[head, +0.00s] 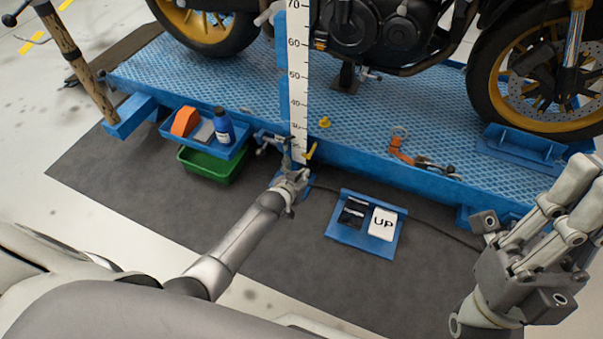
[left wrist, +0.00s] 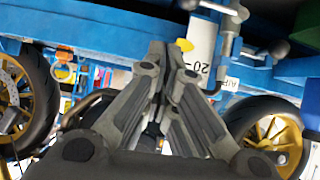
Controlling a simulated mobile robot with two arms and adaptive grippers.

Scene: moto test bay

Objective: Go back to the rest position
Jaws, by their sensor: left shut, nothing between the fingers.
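My left gripper (head: 300,172) is at the end of the arm reaching from the lower left, close to the front edge of the blue lift platform and the foot of the white measuring scale. Its fingers are shut together and empty; the closed fingertips (left wrist: 160,52) show in the left wrist view. A yellow-tipped lever beside the scale is close to it; I cannot tell whether they touch. My right gripper (head: 555,205) is at the right edge of the head view, fingers pointing up and away. Whether its fingers are apart is unclear.
The blue platform (head: 180,72) bears a motorcycle (head: 380,30). A blue tray (head: 228,150) with a blue bottle and a green bin (head: 205,172) hang left of my left gripper. A blue panel (head: 372,248) with an "UP" card lies right. The dark mat (head: 130,170) has free room.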

